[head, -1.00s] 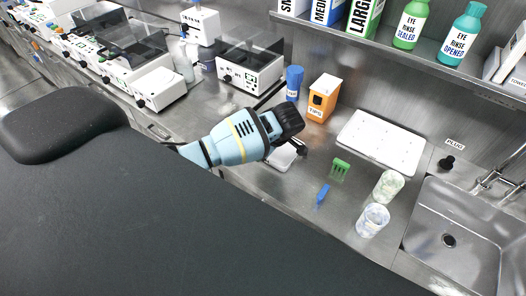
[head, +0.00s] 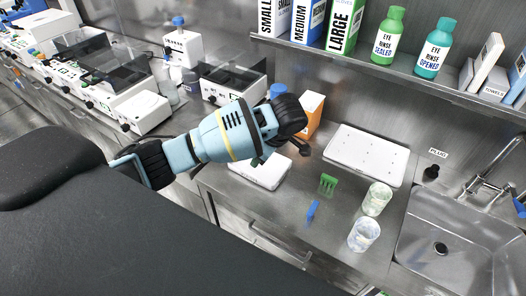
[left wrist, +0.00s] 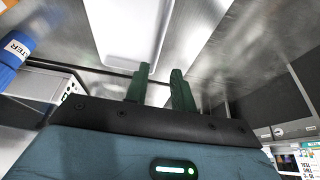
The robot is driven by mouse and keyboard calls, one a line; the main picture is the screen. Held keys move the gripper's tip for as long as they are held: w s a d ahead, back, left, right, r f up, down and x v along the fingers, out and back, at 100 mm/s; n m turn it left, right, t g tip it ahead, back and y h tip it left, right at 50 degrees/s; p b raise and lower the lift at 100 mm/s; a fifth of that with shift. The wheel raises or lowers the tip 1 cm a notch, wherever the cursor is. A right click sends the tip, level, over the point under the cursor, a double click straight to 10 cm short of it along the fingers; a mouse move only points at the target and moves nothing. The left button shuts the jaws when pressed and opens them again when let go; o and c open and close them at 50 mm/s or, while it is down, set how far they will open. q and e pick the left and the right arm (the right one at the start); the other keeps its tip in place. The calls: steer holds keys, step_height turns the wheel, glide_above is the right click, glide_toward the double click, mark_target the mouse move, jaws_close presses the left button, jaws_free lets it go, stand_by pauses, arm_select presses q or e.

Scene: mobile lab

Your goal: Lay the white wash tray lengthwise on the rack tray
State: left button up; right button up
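The white wash tray (head: 262,172) lies on the steel bench, partly hidden under my left gripper. The rack tray (head: 366,155), flat and white with small dots on its top, lies to its right near the back wall. My left gripper (head: 281,153) is above the bench by the wash tray's far right end. In the left wrist view its two dark green fingers (left wrist: 160,88) stand apart with nothing seen between them. A white tray (left wrist: 122,30) shows beyond the fingertips there; I cannot tell which one. My right gripper is not seen.
An orange box (head: 312,112) and a blue-capped bottle (head: 277,91) stand behind my gripper. A green holder (head: 328,183), a blue item (head: 313,210) and two clear beakers (head: 364,234) stand in front of the rack tray. A sink (head: 440,248) is at right.

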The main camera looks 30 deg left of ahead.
arm_select(q)
steer(key=shift+v, duration=1.25)
steer(key=s+d+f+m+h, duration=0.1)
steer(key=s+d+f+m, duration=0.2)
steer(key=s+d+f, duration=0.1)
steer(key=s+d+f+m+h, duration=0.2)
steer(key=s+d+f+m, duration=0.2)
steer(key=shift+f, duration=0.2)
steer(key=s+d+f+m+h, duration=0.3)
steer(key=s+f+m, duration=0.15)
steer(key=s, duration=0.35)
steer(key=s+a+m+t+y, duration=0.1)
steer(key=s+a+m, duration=0.3)
steer(key=s, duration=0.5)
steer(key=s+a+m+t, duration=0.1)
steer(key=s+a+m, duration=0.35)
steer(key=s, duration=0.35)
steer(key=w+d+f+t+h, duration=0.1)
steer(key=w+d+f+t, duration=0.1)
steer(key=w+f+t, duration=0.4)
steer(key=shift+f+n+t, duration=0.3)
steer(key=shift+f+t, duration=0.3)
steer(key=shift+f, duration=1.3)
steer(key=shift+o, duration=0.4)
steer(key=shift+w, duration=0.1)
